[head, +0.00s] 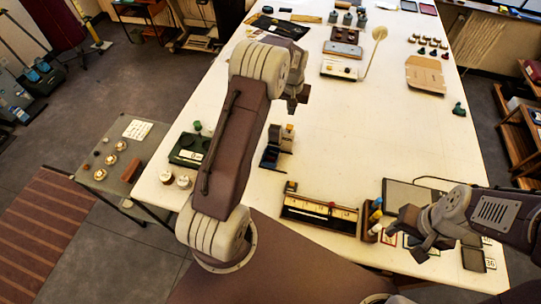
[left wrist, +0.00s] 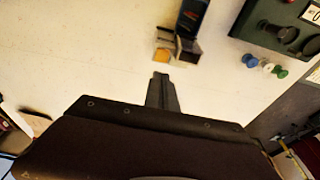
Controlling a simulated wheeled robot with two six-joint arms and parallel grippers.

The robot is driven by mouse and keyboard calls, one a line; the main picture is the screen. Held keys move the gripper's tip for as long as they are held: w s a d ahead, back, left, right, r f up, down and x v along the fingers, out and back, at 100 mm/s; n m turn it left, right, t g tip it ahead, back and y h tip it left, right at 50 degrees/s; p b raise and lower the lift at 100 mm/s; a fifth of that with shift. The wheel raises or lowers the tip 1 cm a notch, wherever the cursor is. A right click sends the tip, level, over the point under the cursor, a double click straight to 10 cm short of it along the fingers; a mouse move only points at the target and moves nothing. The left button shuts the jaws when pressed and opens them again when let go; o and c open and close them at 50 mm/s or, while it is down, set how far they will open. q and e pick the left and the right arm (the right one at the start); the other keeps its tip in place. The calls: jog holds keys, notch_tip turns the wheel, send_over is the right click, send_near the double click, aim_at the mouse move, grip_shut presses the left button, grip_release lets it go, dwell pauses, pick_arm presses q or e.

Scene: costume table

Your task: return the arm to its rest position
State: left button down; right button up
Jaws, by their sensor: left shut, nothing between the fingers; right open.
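My left arm rises from the lower middle of the head view and reaches out over the long pale table (head: 330,140). My left gripper (head: 297,98) is partly hidden behind the wrist. In the left wrist view its fingers (left wrist: 162,90) are together, with nothing between them, above the bare tabletop.
A dark green box (head: 186,150) sits at the left edge. The middle right is clear.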

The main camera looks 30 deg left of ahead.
pick_arm(q)
jog(key=shift+r, duration=0.2)
pick_arm(e)
jog(key=shift+r, duration=0.2)
pick_arm(q)
jog(key=s+d+f+m+t+b, duration=0.1)
jog(key=s+d+f+b, duration=0.4)
jog(key=b, duration=0.9)
jog(key=s+d+f+b, duration=0.1)
jog(key=s+f, duration=0.2)
jog(key=s, duration=0.4)
jog(key=s+d+f+m+g+b, duration=0.1)
jog(key=s+f+b, duration=0.1)
jog(key=s, duration=0.5)
jog(key=s+d+f+g+b, duration=0.1)
jog(key=s+f, duration=0.3)
jog(key=s, duration=0.4)
jog(key=shift+d+m+h, duration=0.4)
jog(key=shift+d, duration=0.2)
pick_arm(e)
notch_tip(320, 180, down, 18)
jog(key=shift+f, duration=0.15)
pick_arm(q)
jog(key=shift+a+f, duration=0.1)
